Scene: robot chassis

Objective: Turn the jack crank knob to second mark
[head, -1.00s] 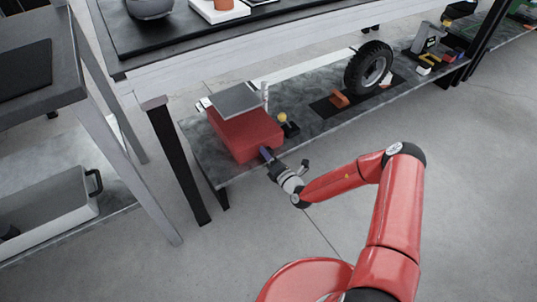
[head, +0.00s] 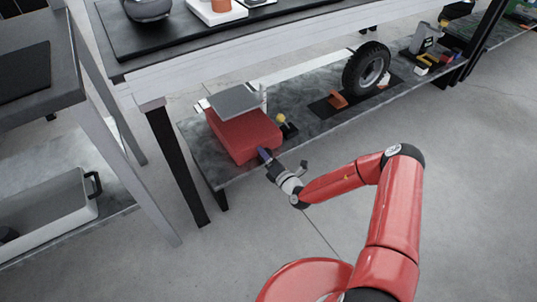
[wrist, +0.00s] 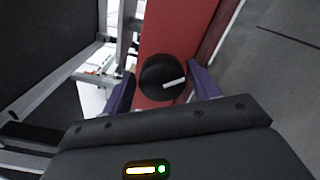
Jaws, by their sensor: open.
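The jack is a red box (head: 245,135) with a grey plate (head: 234,101) above it, on the lower shelf. Its crank knob (wrist: 165,78) is a round black dial with a white pointer line, on the red face in the wrist view. The pointer points right and slightly up. My gripper (wrist: 162,85) is open, with one purple finger on each side of the knob; I cannot tell whether either touches it. In the head view my gripper (head: 264,155) is at the front face of the red box, and the knob is hidden. No marks around the knob can be made out.
The lower shelf (head: 305,133) also holds a small yellow-topped lever (head: 282,119), an orange block (head: 338,100) and a black tyre (head: 366,66). A dark table leg (head: 178,165) stands left of my gripper. The floor in front is clear.

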